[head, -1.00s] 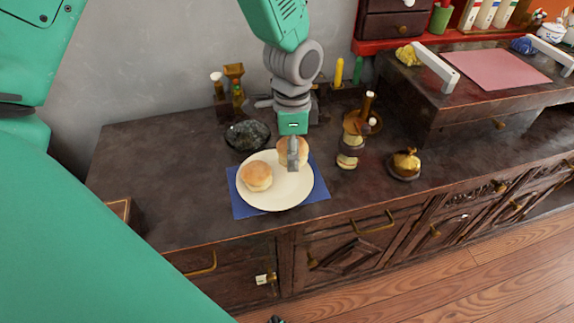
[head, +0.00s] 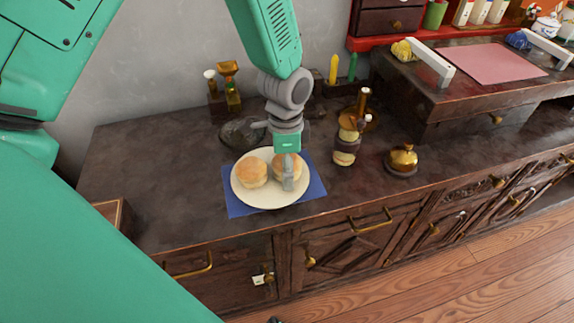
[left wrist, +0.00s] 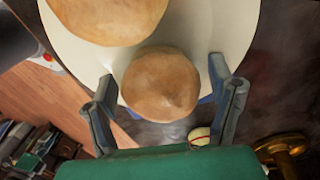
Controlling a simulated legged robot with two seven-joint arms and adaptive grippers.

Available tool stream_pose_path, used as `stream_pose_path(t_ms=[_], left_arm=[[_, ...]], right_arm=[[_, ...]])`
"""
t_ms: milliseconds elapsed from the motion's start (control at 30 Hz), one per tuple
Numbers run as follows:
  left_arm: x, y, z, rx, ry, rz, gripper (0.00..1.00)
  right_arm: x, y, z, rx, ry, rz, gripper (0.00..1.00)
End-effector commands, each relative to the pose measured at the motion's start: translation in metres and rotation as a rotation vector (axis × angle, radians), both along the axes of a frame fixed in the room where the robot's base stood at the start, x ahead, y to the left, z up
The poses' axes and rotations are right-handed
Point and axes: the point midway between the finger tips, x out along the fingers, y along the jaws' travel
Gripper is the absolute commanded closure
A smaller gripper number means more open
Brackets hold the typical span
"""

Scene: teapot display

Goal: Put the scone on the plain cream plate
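The cream plate (head: 262,200) lies on a blue cloth (head: 237,206) on the dark counter. Two scones are on it: one at the left (head: 251,173) and one at the right (head: 279,163), side by side. My left gripper (head: 288,178) points down over the right scone and partly hides it. In the left wrist view, this scone (left wrist: 160,85) lies between the spread fingers (left wrist: 163,76), with gaps at both sides. The other scone (left wrist: 108,18) is beyond it on the plate (left wrist: 225,25). My right gripper is not seen.
A stacked treat on a stand (head: 346,150) and a golden bell-like item (head: 403,158) stand to the right. The counter's left part is clear.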

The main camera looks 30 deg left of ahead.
Motion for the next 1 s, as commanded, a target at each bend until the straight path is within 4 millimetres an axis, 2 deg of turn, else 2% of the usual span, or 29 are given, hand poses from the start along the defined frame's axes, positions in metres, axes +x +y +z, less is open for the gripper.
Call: stream_pose_path(t_ms=[267, 367, 700, 833, 1000], left_arm=[[0.001, 0.000, 0.006, -0.001, -0.002, 0.001, 0.24], [0.001, 0.000, 0.020, 0.000, -0.003, 0.001, 0.24], [0.004, 0.002, 0.093, -0.001, -0.003, 0.001, 0.24], [0.005, 0.003, 0.111, -0.001, -0.002, 0.000, 0.24], [0.005, 0.003, 0.122, -0.001, -0.001, 0.001, 0.24]], right_arm=[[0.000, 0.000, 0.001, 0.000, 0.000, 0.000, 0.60], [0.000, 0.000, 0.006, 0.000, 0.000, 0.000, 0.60], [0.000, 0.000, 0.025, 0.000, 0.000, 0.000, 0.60], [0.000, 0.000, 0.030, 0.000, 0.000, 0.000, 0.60], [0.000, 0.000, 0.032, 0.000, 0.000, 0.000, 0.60]])
